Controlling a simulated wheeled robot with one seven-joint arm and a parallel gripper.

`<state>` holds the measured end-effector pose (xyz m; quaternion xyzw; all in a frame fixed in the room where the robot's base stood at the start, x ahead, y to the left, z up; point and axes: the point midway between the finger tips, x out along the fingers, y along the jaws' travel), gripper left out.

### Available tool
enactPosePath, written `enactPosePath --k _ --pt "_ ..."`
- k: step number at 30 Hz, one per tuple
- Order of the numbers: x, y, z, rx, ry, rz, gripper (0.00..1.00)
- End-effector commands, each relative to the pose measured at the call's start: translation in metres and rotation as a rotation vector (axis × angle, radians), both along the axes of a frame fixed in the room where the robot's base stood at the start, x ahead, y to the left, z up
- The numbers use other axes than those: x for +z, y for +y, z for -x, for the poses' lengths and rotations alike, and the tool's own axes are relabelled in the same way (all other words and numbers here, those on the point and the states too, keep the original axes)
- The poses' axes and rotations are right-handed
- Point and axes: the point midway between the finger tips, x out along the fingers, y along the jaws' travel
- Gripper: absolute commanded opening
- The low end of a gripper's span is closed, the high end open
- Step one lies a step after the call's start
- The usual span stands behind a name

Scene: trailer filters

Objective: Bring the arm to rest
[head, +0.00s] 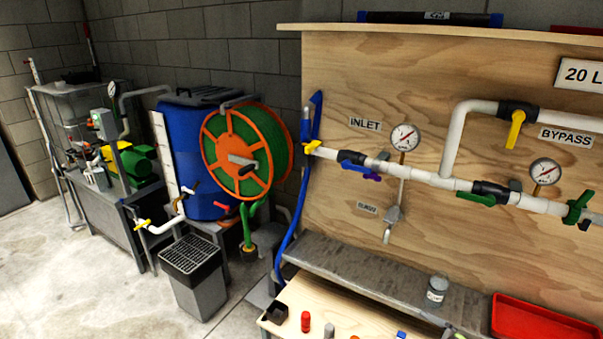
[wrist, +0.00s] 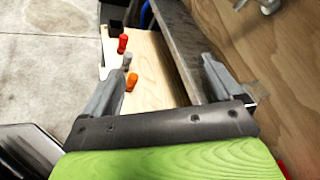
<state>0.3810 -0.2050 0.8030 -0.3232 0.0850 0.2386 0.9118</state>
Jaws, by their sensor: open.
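My gripper (wrist: 162,66) shows in the wrist view with its two grey fingers wide apart. Nothing is held between them. Beyond the fingers lies the light wooden table (wrist: 158,75), with a grey bench ledge (wrist: 180,40) along its right side. The right finger shows in front of the plywood panel (wrist: 240,55). In the head view I cannot make out my gripper for certain.
On the table stand a red plug (head: 305,321), a grey plug (head: 329,330), an orange plug (wrist: 132,81) and a black holder (head: 277,313). A jar (head: 437,290) and red tray (head: 540,322) sit on the ledge. Pipes with valves (head: 440,180) cross the panel.

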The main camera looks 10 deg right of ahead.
Motion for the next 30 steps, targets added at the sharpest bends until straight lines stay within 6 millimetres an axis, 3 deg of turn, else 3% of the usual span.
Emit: enactPosePath --k 3,7,11,15,21,24,27,30 --pt "0.040 0.045 -0.007 0.270 0.053 0.256 0.93" --pt "0.085 0.095 0.002 0.593 0.103 0.586 0.93" --pt "0.136 0.134 0.023 0.869 0.122 0.900 0.93" --pt "0.196 0.168 0.057 1.098 0.113 1.218 0.93" --pt "0.276 0.199 0.124 1.294 0.041 1.609 0.93" --pt "0.303 0.206 0.160 1.341 -0.019 1.749 0.93" --pt "0.317 0.206 0.186 1.361 -0.069 1.830 0.93" --pt "0.321 0.205 0.199 1.371 -0.095 1.863 0.93"
